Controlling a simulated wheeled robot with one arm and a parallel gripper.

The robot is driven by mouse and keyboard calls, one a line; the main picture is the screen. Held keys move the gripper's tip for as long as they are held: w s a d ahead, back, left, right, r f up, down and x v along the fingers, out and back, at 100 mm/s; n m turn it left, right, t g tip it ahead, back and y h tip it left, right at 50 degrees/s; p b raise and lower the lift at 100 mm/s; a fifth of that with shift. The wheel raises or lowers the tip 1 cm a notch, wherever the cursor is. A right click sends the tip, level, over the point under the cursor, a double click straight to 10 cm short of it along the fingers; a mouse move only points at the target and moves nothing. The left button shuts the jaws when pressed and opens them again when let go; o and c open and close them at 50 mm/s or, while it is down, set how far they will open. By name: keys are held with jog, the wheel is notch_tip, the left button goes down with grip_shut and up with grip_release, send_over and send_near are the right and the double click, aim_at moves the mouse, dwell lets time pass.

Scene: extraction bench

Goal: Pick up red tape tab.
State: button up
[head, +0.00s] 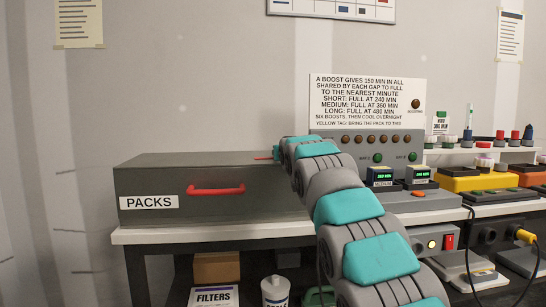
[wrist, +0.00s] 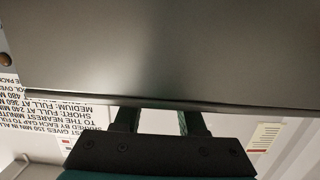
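A thin red strip (head: 263,158), perhaps the red tape tab, shows at the top of the grey PACKS box (head: 230,175), just left of my arm's far end. It is too small to tell its shape. I see no tab in the wrist view. My gripper (wrist: 158,114) has its two dark fingers apart with a bright gap between them. Their tips meet the edge of a large grey surface (wrist: 170,50), probably the box, and are hidden there. In the head view my arm hides most of the gripper.
The box has a red handle (head: 216,190) on its front and stands on a white-edged bench (head: 200,235). Right of my arm are a charger panel with a sign (head: 367,100), battery packs (head: 380,176) and a yellow unit (head: 480,181). Wall space above the box is clear.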

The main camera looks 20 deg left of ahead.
grip_shut()
jog(key=shift+r, duration=0.25)
dwell(0.7)
jog(key=shift+r, duration=0.75)
jog(key=shift+a+r, duration=0.2)
jog(key=shift+r, duration=0.2)
jog(key=shift+d+r, duration=0.1)
jog(key=shift+r, duration=0.2)
